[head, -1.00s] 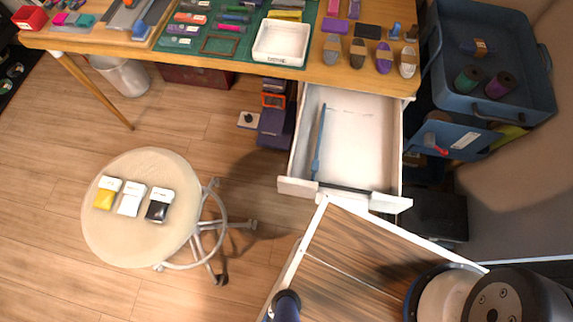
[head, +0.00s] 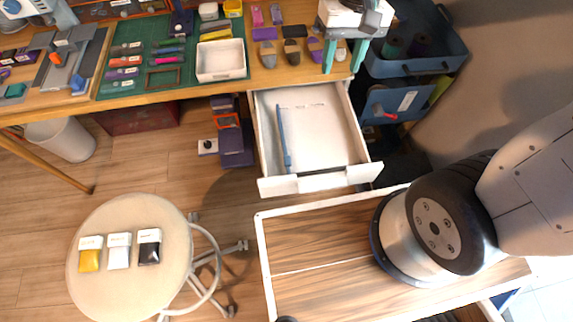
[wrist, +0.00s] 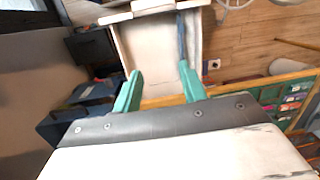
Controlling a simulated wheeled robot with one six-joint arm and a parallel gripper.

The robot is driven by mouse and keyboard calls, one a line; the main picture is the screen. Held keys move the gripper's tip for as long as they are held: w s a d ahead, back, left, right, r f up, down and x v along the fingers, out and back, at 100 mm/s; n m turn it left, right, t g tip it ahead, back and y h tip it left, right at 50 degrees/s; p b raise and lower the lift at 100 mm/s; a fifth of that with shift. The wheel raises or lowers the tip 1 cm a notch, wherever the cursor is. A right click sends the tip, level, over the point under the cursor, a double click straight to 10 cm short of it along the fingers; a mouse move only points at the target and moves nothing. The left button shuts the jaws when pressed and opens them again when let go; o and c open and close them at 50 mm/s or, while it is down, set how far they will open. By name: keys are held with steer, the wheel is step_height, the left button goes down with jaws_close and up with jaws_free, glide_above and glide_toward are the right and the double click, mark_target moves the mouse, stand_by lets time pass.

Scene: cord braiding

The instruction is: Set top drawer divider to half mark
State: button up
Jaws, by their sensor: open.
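The top drawer (head: 325,154) is pulled out below the workbench, white inside and empty except for the divider. The blue divider (head: 284,142) is a thin strip standing near the drawer's left side in the head view, running from front to back. Faint marks show at the drawer's back; I cannot read them. My gripper (head: 341,68) is open and empty, its two teal fingers over the bench's right end, behind the drawer. In the wrist view my gripper (wrist: 160,80) points toward the drawer (wrist: 145,50), with the divider (wrist: 183,42) at its right side, apart from the fingers.
The workbench (head: 275,77) holds a white tray (head: 220,60), a green mat and several small items. Blue bins (head: 415,62) stand to the right. A round stool (head: 130,285) with three packets is at left. The floor between stool and drawer is clear.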

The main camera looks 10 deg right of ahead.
steer(key=w+a+f+g, duration=0.25)
steer(key=a+f, duration=0.35)
steer(key=f, duration=0.5)
glide_toward(288, 159)
steer(key=shift+m+g+h, duration=0.35)
steer(key=shift+m+h, duration=0.05)
steer(key=f, duration=0.2)
steer(key=s+a+f, duration=0.1)
steer(key=shift+f, duration=0.4)
steer(key=x, duration=0.8)
steer(key=shift+s+f, duration=0.15)
steer(key=shift+f, duration=0.2)
jaws_close()
